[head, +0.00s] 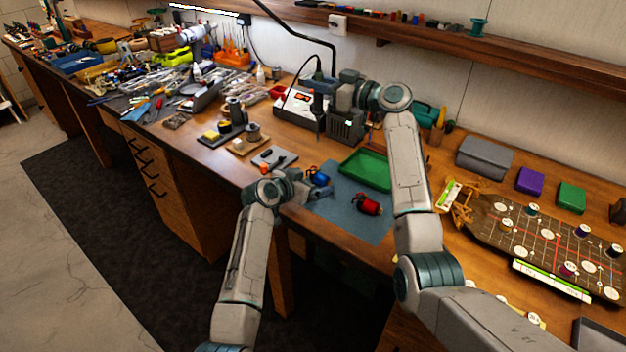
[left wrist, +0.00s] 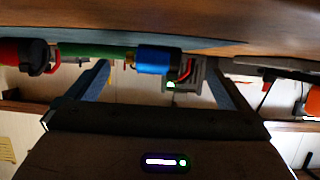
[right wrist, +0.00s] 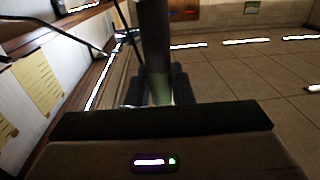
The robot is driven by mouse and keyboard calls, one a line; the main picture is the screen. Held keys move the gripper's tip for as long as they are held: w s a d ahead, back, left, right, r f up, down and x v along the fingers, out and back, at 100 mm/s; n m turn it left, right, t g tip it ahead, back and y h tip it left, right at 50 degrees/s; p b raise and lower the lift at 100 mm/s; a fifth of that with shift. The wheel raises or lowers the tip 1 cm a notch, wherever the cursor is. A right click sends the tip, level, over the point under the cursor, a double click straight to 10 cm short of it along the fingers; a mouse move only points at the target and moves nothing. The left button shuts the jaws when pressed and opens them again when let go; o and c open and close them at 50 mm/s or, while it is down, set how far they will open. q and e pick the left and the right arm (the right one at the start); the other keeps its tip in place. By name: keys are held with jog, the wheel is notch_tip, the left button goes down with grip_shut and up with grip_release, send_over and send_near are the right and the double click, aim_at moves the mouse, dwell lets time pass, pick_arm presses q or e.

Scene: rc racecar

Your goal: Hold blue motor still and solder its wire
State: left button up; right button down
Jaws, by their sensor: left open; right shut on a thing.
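The blue motor (head: 318,176) lies at the left of the blue mat (head: 345,222); its red wire (left wrist: 187,68) shows in the left wrist view. My left gripper (head: 306,189) is open beside the motor. In the left wrist view the blue motor (left wrist: 153,60) appears between the spread fingers; I cannot tell whether they touch it. My right gripper (head: 328,88) is shut on a dark cylindrical tool, seemingly the soldering iron (right wrist: 152,40), in front of the soldering station (head: 293,112). The iron's tip is not clear.
A red motor (head: 367,204) lies on the mat, right of the blue one. A green tray (head: 367,168) stands behind it. A grey pad (head: 274,157) and a spool stand (head: 248,143) are to the left. A game board (head: 540,240) fills the right. A cable hangs over the station.

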pick_arm(q)
jog(key=shift+x, duration=0.95)
jog(key=c, duration=1.1)
pick_arm(e)
jog(key=w+a+f+g+h, duration=0.2)
jog(key=a+f, duration=0.3)
jog(key=f, duration=0.3)
jog(key=shift+w+a+h, duration=0.2)
jog(key=shift+w+h, duration=0.7)
